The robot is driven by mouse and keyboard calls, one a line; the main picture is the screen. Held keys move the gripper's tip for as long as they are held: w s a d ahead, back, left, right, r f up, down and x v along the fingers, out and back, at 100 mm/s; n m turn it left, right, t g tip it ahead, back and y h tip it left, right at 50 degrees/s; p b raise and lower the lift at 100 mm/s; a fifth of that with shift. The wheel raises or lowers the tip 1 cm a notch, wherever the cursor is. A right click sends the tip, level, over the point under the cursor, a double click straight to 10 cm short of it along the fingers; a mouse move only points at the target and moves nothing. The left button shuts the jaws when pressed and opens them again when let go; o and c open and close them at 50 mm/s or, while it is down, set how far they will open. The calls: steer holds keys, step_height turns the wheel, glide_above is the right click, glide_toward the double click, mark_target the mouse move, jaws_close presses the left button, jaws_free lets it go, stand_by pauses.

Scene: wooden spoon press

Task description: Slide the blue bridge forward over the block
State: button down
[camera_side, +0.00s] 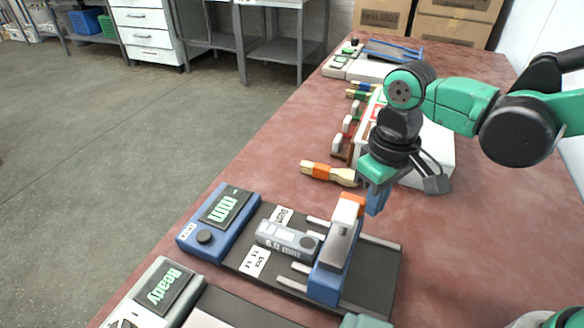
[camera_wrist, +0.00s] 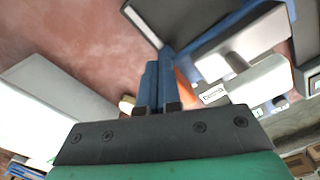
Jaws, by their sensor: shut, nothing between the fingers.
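The blue bridge (camera_side: 328,284) stands upright across the dark base plate (camera_side: 376,262) of the measuring device, with a grey upper part and an orange cap. It also shows in the wrist view (camera_wrist: 216,40), at upper right. The grey block (camera_side: 288,239), marked 6.0 mm, lies on the plate to the left of the bridge, between it and the display. The bridge is beside the block, not over it. My gripper (camera_side: 374,208) is shut and empty, its blue fingers pointing down just right of the orange cap. The shut fingertips show in the wrist view (camera_wrist: 155,66). I cannot tell whether they touch the bridge.
A blue display unit (camera_side: 220,216) sits at the plate's left end. A second device reading Ready (camera_side: 160,290) is at the front. A wooden-handled tool with an orange band (camera_side: 328,173) and a white box (camera_side: 432,150) lie behind. The red table is clear to the right.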

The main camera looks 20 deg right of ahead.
mark_target(351, 196)
steer(key=shift+w+a, duration=1.35)
steer(key=shift+s+d, duration=0.45)
steer(key=shift+r, duration=3.5)
steer(key=s+d+f+m+t, duration=0.2)
steer(key=d+t, duration=0.5)
steer(key=d, duration=0.6)
steer(key=shift+s+m, duration=0.3)
steer(key=shift+m, duration=0.2)
